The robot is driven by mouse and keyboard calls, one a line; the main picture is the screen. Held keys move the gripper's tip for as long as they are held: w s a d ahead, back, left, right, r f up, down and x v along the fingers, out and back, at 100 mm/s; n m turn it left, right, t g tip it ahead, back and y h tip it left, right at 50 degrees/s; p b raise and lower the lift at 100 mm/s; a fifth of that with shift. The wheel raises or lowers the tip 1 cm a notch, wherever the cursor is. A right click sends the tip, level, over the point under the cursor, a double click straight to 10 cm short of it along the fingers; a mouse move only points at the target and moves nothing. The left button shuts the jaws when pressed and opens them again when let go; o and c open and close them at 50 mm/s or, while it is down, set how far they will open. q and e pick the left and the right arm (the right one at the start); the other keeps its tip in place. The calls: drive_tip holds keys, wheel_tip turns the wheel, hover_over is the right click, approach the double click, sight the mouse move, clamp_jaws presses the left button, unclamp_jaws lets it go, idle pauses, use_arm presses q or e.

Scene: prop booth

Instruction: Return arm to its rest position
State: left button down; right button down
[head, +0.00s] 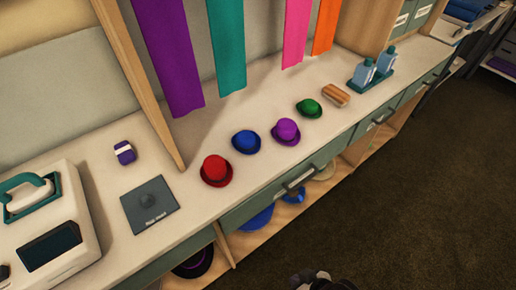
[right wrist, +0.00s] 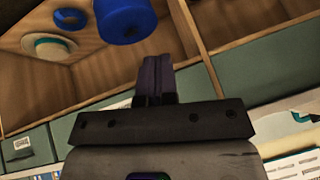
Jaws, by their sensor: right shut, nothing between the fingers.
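My right gripper (right wrist: 156,78) shows in the right wrist view with its two dark fingers together and nothing between them. In the head view only a small dark part of my right gripper (head: 320,280) shows at the bottom edge, in front of the counter and over the floor, apart from everything. My left gripper is in neither view.
The counter (head: 110,185) holds a red hat (head: 215,171), a blue hat (head: 246,142), a purple hat (head: 286,131) and a green hat (head: 309,108). More hats lie on the open shelf below, including a blue one (right wrist: 125,18). The dark floor (head: 420,190) is clear.

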drive_tip(key=s+d+r+m+h+p, duration=0.25)
drive_tip(key=d+r+h+p, duration=0.3)
drive_tip(key=d+r, duration=0.45)
drive_tip(key=s+r+m+g+p, duration=0.1)
drive_tip(key=s+r+p, duration=0.5)
drive_tip(key=s+p, duration=0.25)
wheel_tip(320, 180, up, 36)
drive_tip(key=w+p, duration=0.1)
drive_tip(key=p, duration=3.5)
drive_tip(key=shift+w+d+r, duration=0.2)
drive_tip(key=shift+w+d, duration=0.05)
drive_tip(key=shift+d, duration=0.15)
